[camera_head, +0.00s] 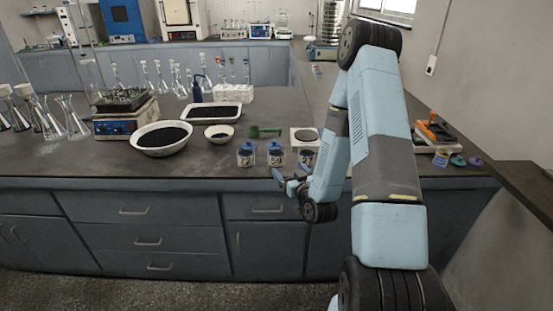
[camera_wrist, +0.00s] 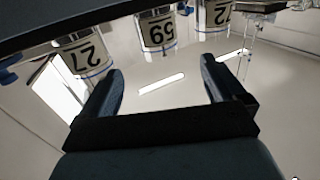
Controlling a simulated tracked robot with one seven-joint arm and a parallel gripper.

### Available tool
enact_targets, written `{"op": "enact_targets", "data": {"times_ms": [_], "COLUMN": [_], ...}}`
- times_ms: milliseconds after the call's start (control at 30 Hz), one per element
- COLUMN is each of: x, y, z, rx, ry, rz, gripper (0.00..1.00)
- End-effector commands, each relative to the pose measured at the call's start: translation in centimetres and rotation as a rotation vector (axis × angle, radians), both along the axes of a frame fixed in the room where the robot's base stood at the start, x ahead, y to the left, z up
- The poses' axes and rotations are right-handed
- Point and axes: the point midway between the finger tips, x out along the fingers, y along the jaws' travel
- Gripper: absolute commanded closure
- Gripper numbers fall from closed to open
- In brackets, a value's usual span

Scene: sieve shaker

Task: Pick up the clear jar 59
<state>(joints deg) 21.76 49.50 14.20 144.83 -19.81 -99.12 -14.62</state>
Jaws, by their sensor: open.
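The clear jar 59 (camera_head: 276,156) has a blue lid and a pale label, and stands near the front edge of the dark bench. In the wrist view, which is upside down, jar 59 (camera_wrist: 158,33) shows at the top middle. My gripper (camera_head: 284,180) is open and empty, in front of the bench edge and just below jar 59 in the head view. In the wrist view, jar 59 lies beyond and roughly between my spread fingers (camera_wrist: 160,78), apart from them.
Jar 72 (camera_head: 246,156) stands left of jar 59. Jar 27 (camera_head: 307,156) stands right of it, close to my arm. Behind are a green scoop (camera_head: 266,131), a small square device (camera_head: 304,138) and bowls of dark grains (camera_head: 163,138). Drawers (camera_head: 150,236) lie below the bench.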

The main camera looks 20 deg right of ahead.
Motion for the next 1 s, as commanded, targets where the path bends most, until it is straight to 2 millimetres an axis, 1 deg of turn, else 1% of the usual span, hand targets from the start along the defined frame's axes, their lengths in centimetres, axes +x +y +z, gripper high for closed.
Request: {"op": "enact_targets", "data": {"times_ms": [300,400,500,667,733,1000], "x": [5.3,6.6,7.5,8.2,8.8,12.4], "y": [0.7,0.8,1.0,1.0,1.0,1.2], "z": [0.1,0.1,0.1,0.1,0.2,0.4], "rx": [-0.001,-0.002,-0.001,-0.001,-0.001,-0.001], "ry": [-0.002,-0.001,0.0,0.001,-0.001,0.0], "rz": [0.001,0.0,0.0,0.001,0.001,0.0], "gripper": [0.03,0.03,0.03,0.03,0.03,0.03]}}
